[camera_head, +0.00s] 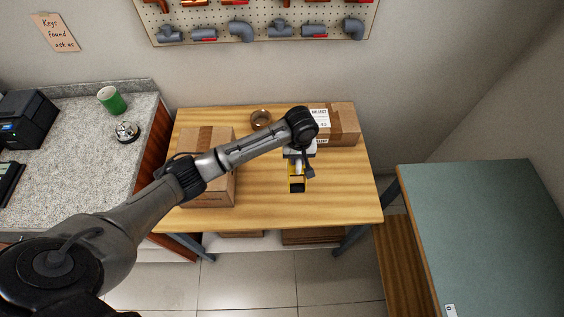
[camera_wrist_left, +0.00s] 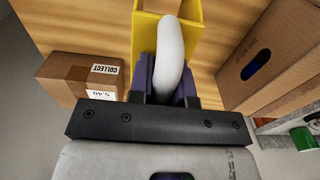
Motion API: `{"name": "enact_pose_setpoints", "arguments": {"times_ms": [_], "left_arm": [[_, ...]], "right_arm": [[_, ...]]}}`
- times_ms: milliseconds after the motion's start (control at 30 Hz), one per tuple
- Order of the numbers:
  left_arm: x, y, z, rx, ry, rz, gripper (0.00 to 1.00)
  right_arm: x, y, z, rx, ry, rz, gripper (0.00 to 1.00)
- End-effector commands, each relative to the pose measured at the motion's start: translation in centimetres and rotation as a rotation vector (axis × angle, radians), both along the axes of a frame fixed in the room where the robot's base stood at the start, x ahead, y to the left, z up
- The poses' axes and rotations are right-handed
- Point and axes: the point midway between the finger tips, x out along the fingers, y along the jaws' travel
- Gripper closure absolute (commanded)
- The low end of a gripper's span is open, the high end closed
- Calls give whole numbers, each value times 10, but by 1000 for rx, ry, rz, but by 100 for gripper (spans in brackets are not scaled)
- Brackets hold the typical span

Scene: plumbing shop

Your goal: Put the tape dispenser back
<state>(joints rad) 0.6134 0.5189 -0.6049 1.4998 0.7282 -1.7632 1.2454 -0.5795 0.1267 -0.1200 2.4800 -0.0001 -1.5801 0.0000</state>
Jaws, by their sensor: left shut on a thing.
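The tape dispenser (camera_head: 297,184) is yellow with a white curved part. In the head view it is over the right middle of the wooden table (camera_head: 262,210). My left gripper (camera_head: 299,168) is shut on it from above. In the left wrist view the white part of the dispenser (camera_wrist_left: 174,58) lies between the dark fingers of my left gripper (camera_wrist_left: 168,85), with the yellow body beyond. I cannot tell whether the dispenser touches the table. My right gripper is not in view.
A cardboard box (camera_head: 220,188) stands at the table's left, partly behind my arm. A labelled box (camera_head: 343,124) is at the back right, beside a brown tape roll (camera_head: 261,119). The front of the table is clear. A green-topped bench (camera_head: 480,225) stands at right.

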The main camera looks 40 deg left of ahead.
Motion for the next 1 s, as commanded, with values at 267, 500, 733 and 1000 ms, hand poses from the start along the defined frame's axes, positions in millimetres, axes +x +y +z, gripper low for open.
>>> {"name": "enact_pose_setpoints", "arguments": {"times_ms": [267, 500, 733, 1000], "left_arm": [[-1, 47, -28, 0, 0, 0, 100], [-1, 61, -36, -1, -1, -2, 100], [-2, 62, -49, -1, 0, -2, 100], [-1, 62, -76, -1, -2, -2, 100]], "right_arm": [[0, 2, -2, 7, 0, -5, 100], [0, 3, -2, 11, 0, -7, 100], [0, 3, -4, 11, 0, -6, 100], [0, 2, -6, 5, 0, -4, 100]]}}
